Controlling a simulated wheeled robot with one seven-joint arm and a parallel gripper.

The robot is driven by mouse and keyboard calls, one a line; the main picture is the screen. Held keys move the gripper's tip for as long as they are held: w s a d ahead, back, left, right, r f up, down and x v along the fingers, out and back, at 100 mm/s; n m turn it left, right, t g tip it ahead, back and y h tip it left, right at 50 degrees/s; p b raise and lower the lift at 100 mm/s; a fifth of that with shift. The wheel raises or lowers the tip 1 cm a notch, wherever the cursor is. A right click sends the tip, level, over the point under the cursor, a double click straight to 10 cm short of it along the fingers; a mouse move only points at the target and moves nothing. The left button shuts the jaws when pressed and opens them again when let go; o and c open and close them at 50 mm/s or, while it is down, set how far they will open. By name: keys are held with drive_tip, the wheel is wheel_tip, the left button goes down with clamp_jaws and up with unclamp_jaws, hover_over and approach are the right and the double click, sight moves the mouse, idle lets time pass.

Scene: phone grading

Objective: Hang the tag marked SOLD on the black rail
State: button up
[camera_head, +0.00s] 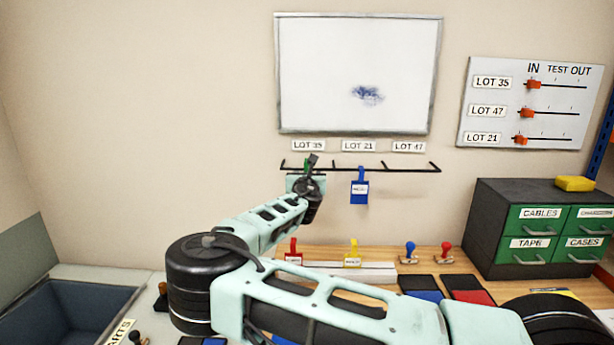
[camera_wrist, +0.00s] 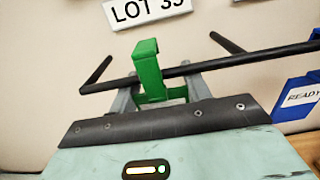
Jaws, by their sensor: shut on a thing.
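The black rail (camera_head: 400,169) runs along the wall under the whiteboard and crosses the wrist view (camera_wrist: 240,60). My gripper (camera_head: 311,168) is at the rail's left part, below the LOT 35 label, and is shut on a green tag (camera_wrist: 148,70). The green tag's hook top stands above the rail line in the wrist view; I cannot tell whether it bears on the rail. Its wording is hidden. A blue tag (camera_head: 360,187) hangs on the rail to the right and reads READY in the wrist view (camera_wrist: 300,97). A red tag (camera_head: 293,250) and a yellow tag (camera_head: 353,252) stand on the bench rack, wording unreadable.
LOT 35, LOT 21 and LOT 47 labels sit above the rail. The rail's right part, beyond the blue tag, is bare. A drawer cabinet (camera_head: 500,215) stands at right. A grey bin (camera_head: 60,306) is at left.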

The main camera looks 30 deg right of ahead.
drive_tip(key=shift+w+d+f+b, duration=0.15)
drive_tip(key=shift+w+f+b, duration=0.05)
drive_tip(key=shift+f+b, duration=0.25)
drive_tip(key=shift+w+d+f+b, duration=0.1)
drive_tip(key=shift+w+f+b, duration=0.05)
drive_tip(key=shift+f+b, duration=0.3)
drive_tip(key=o, duration=1)
